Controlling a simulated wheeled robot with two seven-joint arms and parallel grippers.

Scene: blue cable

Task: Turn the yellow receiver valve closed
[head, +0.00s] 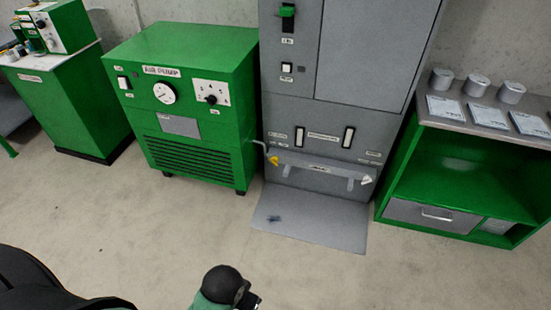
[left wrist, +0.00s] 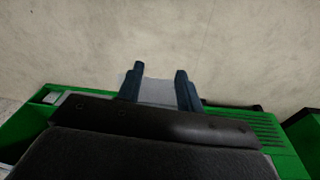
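The yellow receiver valve (head: 273,160) is a small yellow handle at the lower left of the tall grey cabinet (head: 320,120). It sits at the end of a thin pipe from the green blower unit (head: 180,60). A white handle (head: 366,180) sits at the other end of the grey bar. My left gripper (left wrist: 158,76) shows in the left wrist view with its two dark fingers apart and nothing between them. The valve cannot be made out in that view. In the head view only parts of my own body show at the bottom edge, and my right gripper is not seen.
A grey mat (head: 310,222) lies on the floor before the cabinet. A green shelf unit (head: 455,170) with metal cylinders stands right, a green bench (head: 70,105) left. The pale floor (head: 160,235) in front is clear. A green louvred body (left wrist: 262,137) shows in the left wrist view.

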